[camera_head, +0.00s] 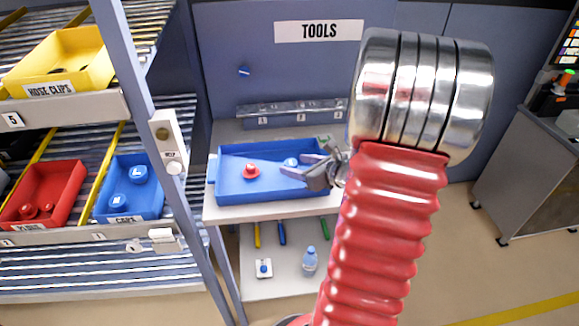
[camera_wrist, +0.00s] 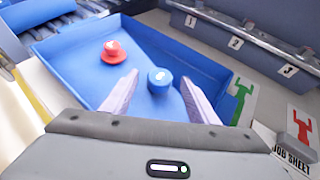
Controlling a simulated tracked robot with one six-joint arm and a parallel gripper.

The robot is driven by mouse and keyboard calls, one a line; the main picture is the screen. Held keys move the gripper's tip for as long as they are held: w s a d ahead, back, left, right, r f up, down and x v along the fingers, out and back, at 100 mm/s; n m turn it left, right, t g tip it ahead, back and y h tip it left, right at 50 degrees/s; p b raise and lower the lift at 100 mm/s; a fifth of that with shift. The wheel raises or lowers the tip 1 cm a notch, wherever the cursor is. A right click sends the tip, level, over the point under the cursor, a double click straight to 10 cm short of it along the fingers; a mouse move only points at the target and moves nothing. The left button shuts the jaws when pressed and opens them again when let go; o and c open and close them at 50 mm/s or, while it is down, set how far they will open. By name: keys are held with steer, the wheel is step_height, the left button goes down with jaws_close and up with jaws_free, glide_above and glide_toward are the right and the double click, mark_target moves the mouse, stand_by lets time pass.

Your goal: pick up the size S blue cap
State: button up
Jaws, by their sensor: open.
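A small round blue cap (camera_head: 290,162) sits in the blue tray (camera_head: 228,194) on the bench. It also shows in the wrist view (camera_wrist: 159,80) with a white mark on top, too small to read. My gripper (camera_head: 294,166) is open and reaches over the tray's right side. In the wrist view my gripper's two fingers (camera_wrist: 158,98) point towards the cap, one on either side of it. I cannot tell how far above the cap they are.
A red cap-like part (camera_head: 251,171) lies left of the blue cap in the tray. A rail (camera_head: 290,113) numbered 1 to 3 stands behind the tray. A job sheet (camera_wrist: 293,160) lies to the right in the wrist view. A blue shelf post (camera_head: 165,150) stands left of the bench.

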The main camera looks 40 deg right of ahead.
steer(key=shift+x, duration=0.85)
steer(key=shift+c, duration=0.2)
steer(key=c, duration=1.1)
